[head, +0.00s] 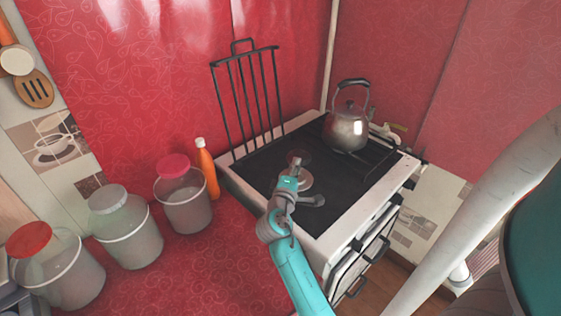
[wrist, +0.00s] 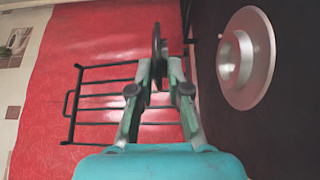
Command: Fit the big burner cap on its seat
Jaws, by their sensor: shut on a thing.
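My gripper (wrist: 160,75) is shut on the big burner cap (wrist: 157,45), a thin black disc seen edge-on in the wrist view. The cap looks about level, parallel to the stove top. The burner seat (wrist: 248,58) is a round silver ring with a raised centre, at the upper right of the wrist view. The cap is apart from the seat, above the stove top. In the head view, my gripper (head: 293,169) is over the dark stove top, and the silver seat (head: 305,182) shows partly behind it.
A steel kettle (head: 348,130) stands on a grate at the stove's back right. A black grate (head: 248,95) stands upright at the stove's left rear edge. An orange bottle (head: 207,170) and several lidded jars (head: 183,203) stand on the red counter to the left.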

